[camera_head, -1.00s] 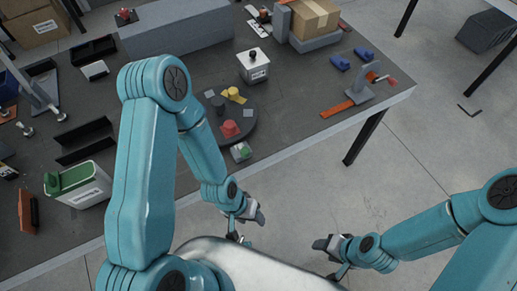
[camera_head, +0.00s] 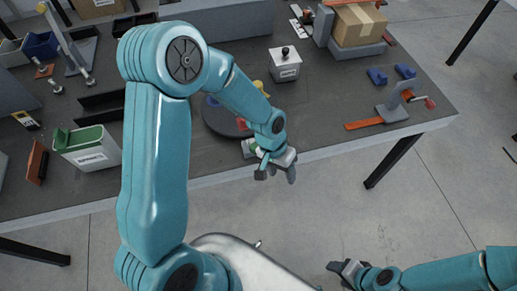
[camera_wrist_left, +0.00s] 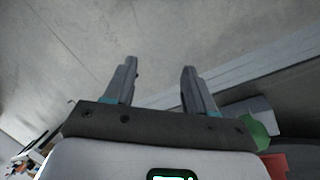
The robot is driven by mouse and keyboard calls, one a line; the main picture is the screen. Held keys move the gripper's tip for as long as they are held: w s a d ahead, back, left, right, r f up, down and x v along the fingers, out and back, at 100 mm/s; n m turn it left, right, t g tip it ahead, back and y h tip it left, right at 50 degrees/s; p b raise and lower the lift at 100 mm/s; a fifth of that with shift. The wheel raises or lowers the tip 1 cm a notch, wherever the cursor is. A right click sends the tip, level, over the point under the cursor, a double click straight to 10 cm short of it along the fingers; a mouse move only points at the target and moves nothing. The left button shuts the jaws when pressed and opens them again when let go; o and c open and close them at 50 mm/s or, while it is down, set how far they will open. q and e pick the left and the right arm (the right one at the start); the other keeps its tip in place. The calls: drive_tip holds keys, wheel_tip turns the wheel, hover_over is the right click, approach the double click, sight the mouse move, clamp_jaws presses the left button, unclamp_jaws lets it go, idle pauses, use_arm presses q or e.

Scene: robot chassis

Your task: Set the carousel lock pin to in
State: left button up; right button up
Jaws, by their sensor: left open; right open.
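The carousel (camera_head: 220,120) is a dark round disc near the table's front edge, partly hidden by my left arm. A small pale block with a green part (camera_head: 248,147) sits at its front rim, partly covered by my left gripper; I cannot tell whether this is the lock pin or how it is set. My left gripper (camera_head: 277,174) is open and empty at the table's front edge, just right of that block. In the left wrist view its fingers (camera_wrist_left: 160,78) are apart, with a green round part (camera_wrist_left: 256,133) at the right. My right gripper (camera_head: 341,272) is open, off the table.
A white box with a black knob (camera_head: 284,66) stands behind the carousel. A grey bracket with an orange strip (camera_head: 378,119) lies at the right. A green-topped container (camera_head: 88,148) stands at the left. Floor is free in front of the table.

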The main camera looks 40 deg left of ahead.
use_arm(q)
drive_tip(key=w+a+r+y+b, duration=0.1)
drive_tip(key=w+a+r+b, duration=0.15)
drive_tip(key=r, duration=0.25)
drive_tip(key=w+a+r+y+b, duration=0.1)
drive_tip(key=a+r, duration=0.3)
drive_tip(key=r, duration=0.1)
wheel_tip(320, 180, up, 8)
drive_tip(key=y+b, duration=0.1)
drive_tip(key=b, duration=0.1)
hover_over(255, 146)
drive_tip(key=shift+n, duration=0.4)
wheel_tip(255, 146, down, 16)
drive_tip(key=shift+f+b, duration=0.15)
drive_tip(key=shift+b, duration=0.45)
